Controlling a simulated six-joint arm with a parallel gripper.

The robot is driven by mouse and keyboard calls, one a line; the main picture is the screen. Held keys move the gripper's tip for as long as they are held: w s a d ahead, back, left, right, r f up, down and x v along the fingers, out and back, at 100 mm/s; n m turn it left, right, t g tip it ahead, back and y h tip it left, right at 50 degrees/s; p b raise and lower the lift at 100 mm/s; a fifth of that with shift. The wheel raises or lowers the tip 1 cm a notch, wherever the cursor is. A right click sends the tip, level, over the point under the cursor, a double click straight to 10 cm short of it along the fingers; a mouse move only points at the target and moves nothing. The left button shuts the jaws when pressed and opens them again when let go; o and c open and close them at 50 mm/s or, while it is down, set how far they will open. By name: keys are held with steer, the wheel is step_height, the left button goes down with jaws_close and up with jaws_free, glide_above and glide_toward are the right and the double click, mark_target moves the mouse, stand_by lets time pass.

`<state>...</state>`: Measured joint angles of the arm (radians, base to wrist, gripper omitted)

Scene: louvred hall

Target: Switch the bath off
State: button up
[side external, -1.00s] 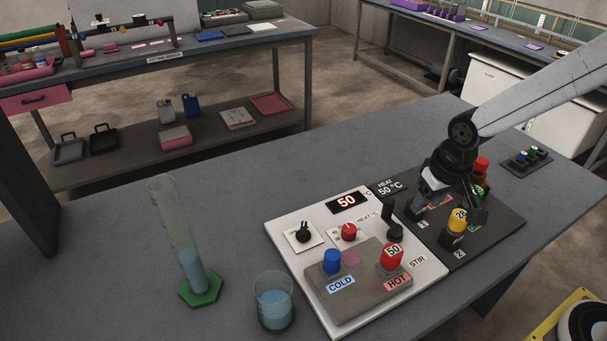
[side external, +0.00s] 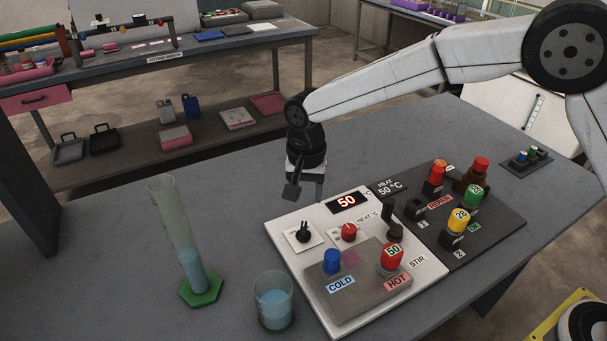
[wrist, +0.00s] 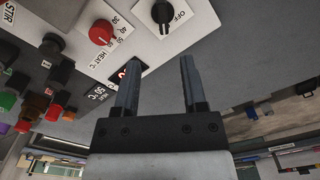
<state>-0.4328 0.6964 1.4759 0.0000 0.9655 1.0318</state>
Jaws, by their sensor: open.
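The bath is a white panel unit (side external: 283,239) on the grey bench, with a lit red display (side external: 347,202) reading 50. A black rotary knob (side external: 303,233) sits on a white plate at its left. In the wrist view this black knob (wrist: 163,14) has the label OFF beside it. A red heat knob (side external: 349,232) is to its right, also seen in the wrist view (wrist: 101,32). My gripper (side external: 304,191) is open and empty, above the bench near the panel's far left edge. In the wrist view its fingers (wrist: 157,75) point towards the black knob, apart from it.
The panel's grey block holds a blue cap (side external: 331,261) marked COLD and a red cap (side external: 391,257) marked HOT. A beaker (side external: 274,302) and a tall cylinder (side external: 181,245) stand left. A dark rack (side external: 486,236) with coloured caps is right. Bench behind the cylinder is clear.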

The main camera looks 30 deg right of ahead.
mark_target(303, 228)
steer(key=shift+a, duration=0.3)
steer(key=shift+f, duration=0.2)
steer(key=shift+f, duration=4.8)
jaws_close()
